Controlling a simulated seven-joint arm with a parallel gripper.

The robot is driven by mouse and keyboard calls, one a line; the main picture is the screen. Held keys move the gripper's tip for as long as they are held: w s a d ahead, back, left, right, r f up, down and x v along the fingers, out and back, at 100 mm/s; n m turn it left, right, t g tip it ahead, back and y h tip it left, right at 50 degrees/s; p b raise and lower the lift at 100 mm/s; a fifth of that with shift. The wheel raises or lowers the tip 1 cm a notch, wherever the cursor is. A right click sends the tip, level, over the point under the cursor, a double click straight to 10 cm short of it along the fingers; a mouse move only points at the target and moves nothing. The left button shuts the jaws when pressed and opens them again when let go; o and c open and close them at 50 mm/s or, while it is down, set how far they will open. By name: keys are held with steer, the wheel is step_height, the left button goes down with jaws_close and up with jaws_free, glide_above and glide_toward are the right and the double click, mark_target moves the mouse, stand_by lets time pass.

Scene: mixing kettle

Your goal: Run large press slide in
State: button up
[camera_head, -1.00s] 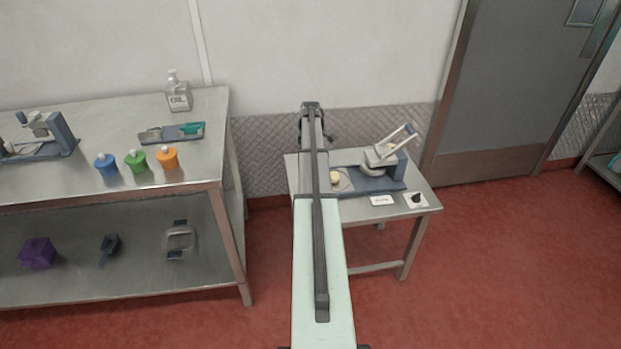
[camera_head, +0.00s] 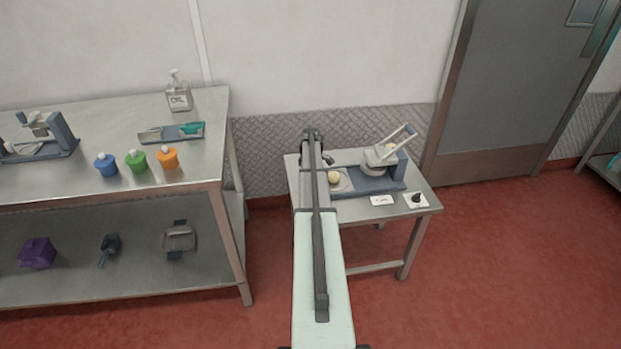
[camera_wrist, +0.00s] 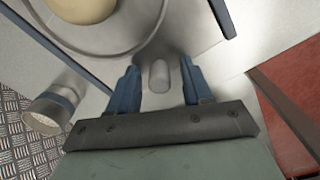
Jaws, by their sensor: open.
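The large press (camera_head: 375,178) stands on a small metal table, with a blue base, a round press head and a raised lever handle at its right end. Its slide plate (camera_head: 345,182) is at the left end, out from under the head, with a pale dough ball (camera_head: 334,177) on it. In the wrist view the dough (camera_wrist: 82,6) is at the top left, on the plate. A grey rounded knob (camera_wrist: 159,76) shows between the fingers of my gripper (camera_wrist: 160,82). My gripper is open, with a gap on each side of the knob. My arm hides the gripper in the head view.
A white card (camera_head: 382,200) and a card with a dark piece (camera_head: 416,198) lie at the small table's front. A large steel bench (camera_head: 110,180) with bottles and a smaller press stands left. The patterned wall panel (camera_head: 385,125) is close behind. A grey round fitting (camera_wrist: 50,110) shows at lower left.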

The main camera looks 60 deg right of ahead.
jaws_close()
stand_by(0.3)
stand_by(0.3)
